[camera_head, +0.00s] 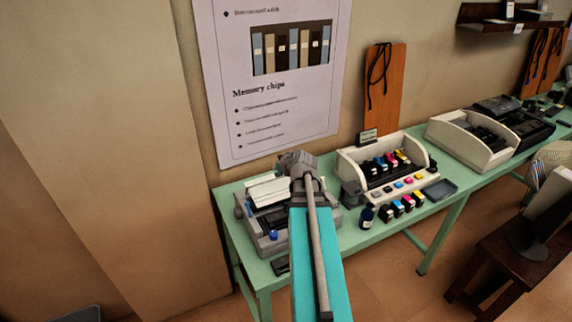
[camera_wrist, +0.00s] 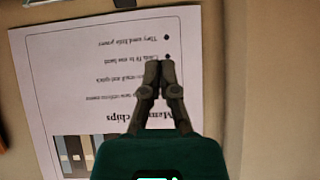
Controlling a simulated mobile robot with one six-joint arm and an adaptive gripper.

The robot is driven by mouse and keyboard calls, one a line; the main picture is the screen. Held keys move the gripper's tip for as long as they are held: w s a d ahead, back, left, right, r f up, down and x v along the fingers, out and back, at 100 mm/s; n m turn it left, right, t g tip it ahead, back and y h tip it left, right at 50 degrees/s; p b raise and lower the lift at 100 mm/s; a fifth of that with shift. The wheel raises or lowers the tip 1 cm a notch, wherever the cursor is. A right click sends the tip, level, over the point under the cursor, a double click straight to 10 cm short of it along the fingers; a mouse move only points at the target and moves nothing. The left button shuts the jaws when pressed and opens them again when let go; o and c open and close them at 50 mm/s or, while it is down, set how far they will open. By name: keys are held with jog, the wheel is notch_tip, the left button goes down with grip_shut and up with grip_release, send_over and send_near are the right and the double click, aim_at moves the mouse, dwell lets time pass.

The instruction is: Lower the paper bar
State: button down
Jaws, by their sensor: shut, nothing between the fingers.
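A grey typewriter-like machine (camera_head: 258,243) stands at the left end of the green table in the head view. A pale sheet or bar (camera_head: 266,191) lies across its top; I cannot clearly tell the paper bar apart from it. My gripper (camera_head: 292,160) is above and in front of the machine, and my arm hides the machine's right part. In the wrist view my gripper (camera_wrist: 159,68) is shut and empty, its fingertips together in front of a wall poster. The machine does not show in the wrist view.
The poster (camera_head: 275,80) hangs on the wall behind the machine. To the right on the green table (camera_head: 372,242) are a white printer (camera_head: 352,163) with coloured cartridges, a small dark bottle (camera_head: 367,216) and another white machine (camera_head: 447,130). A brown stool (camera_head: 500,245) stands at the right.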

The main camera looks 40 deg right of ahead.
jog(key=s+a+f+n+g, duration=0.1)
jog(key=s+a+f+g, duration=0.1)
jog(key=a, duration=1)
jog(key=s+a+f+n+g+y, duration=0.1)
jog(key=a+g, duration=0.3)
jog(key=a, duration=0.9)
jog(key=s+a+f+g+y, duration=0.1)
jog(key=s+a+f+g, duration=0.2)
jog(key=a, duration=1)
jog(key=shift+f+n+g, duration=0.4)
jog(key=shift+f+g, duration=0.1)
jog(key=shift+g, duration=0.1)
jog(key=shift+d, duration=0.1)
